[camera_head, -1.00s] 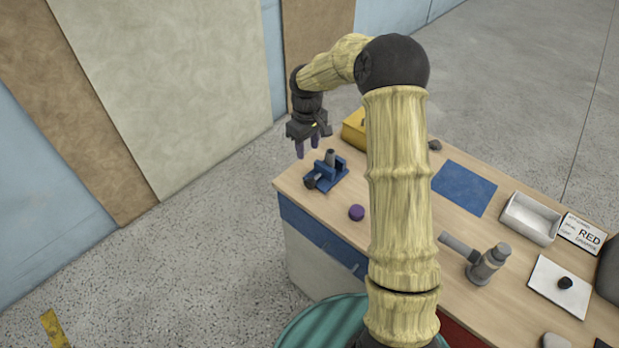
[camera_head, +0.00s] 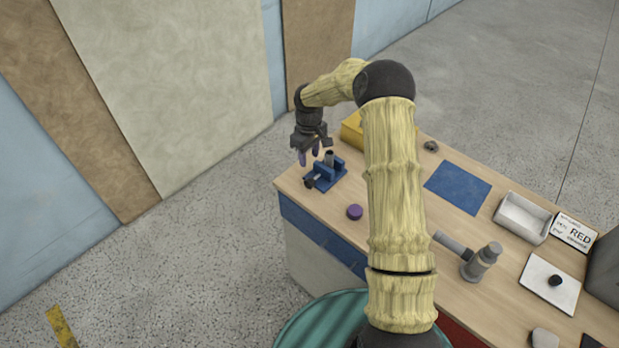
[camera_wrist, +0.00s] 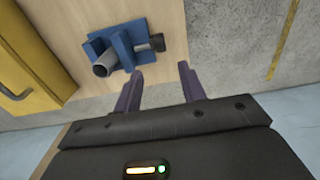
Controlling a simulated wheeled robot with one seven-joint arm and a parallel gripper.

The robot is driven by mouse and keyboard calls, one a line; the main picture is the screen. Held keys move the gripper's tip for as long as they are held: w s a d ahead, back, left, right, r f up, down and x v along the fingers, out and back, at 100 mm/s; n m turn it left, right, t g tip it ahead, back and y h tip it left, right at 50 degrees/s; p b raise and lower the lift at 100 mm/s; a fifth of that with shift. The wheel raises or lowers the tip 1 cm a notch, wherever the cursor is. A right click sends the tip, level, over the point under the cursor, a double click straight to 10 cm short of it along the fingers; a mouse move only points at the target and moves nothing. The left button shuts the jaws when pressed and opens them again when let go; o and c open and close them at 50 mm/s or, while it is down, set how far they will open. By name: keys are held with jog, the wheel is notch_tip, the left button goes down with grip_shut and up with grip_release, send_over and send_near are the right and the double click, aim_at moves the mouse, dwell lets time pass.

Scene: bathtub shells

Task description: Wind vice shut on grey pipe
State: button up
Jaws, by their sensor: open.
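The blue vice (camera_head: 326,174) stands at the left corner of the bench, and it also shows in the wrist view (camera_wrist: 123,38).
A purple round piece (camera_head: 355,212) lies near the vice. A yellow box (camera_head: 352,131) stands behind it. A blue mat (camera_head: 458,188), a white tray (camera_head: 522,217) and a grey pipe fitting (camera_head: 481,262) are further right. Open floor lies left of the bench.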

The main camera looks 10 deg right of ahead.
aim_at(309, 180)
notch_tip(309, 180, down, 12)
jog(key=p, duration=0.4)
jog(key=shift+d+f, duration=0.1)
jog(key=shift+f, duration=0.05)
jog(key=shift+s, duration=0.1)
jog(key=c, duration=0.8)
